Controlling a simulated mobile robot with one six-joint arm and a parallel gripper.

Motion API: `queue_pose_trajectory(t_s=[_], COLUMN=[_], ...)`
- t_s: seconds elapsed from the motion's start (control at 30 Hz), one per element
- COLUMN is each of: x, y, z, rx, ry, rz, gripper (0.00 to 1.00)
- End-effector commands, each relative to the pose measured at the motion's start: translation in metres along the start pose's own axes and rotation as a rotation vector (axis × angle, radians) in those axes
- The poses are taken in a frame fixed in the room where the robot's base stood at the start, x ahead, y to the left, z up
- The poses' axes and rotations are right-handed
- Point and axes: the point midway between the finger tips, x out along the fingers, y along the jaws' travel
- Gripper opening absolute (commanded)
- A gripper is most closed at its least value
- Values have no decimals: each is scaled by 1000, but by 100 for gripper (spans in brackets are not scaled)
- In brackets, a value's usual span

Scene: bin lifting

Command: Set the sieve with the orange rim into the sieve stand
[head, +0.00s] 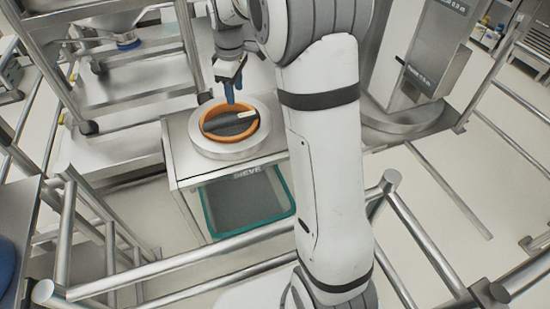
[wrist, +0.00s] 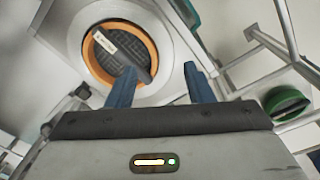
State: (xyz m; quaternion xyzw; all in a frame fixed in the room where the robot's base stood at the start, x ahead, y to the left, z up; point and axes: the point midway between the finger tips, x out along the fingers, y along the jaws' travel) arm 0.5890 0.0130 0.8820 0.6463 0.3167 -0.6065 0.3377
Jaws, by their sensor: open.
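The sieve with the orange rim (head: 254,132) sits inside a round steel ring (head: 208,147) on a small metal table. The ring looks like the sieve stand. A dark bar with a white label lies across the sieve's mesh. In the wrist view the orange rim (wrist: 88,62) shows at the upper left, within the steel ring (wrist: 160,92). My gripper (head: 233,98) is above the sieve's back edge, its blue fingers pointing down. In the wrist view my gripper (wrist: 160,85) has its fingers apart with nothing between them. Whether a fingertip touches the sieve I cannot tell.
A teal-rimmed bin (head: 290,212) stands under the small metal table (head: 178,172). Steel rails (head: 180,262) run across the front and right. A steel frame with shelves stands at the left. A round green-rimmed thing (wrist: 287,104) shows at the right of the wrist view.

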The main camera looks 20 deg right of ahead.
Motion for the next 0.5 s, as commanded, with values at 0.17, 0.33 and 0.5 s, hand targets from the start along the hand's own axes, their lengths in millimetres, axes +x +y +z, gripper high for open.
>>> queue_pose_trajectory(t_s=[0.17,0.33,0.5], x=[-32,-40,-31], y=[-70,-138,-195], z=[49,96,136], rx=[286,564,799], ry=[24,50,74], rz=[25,41,47], gripper=[47,47,47])
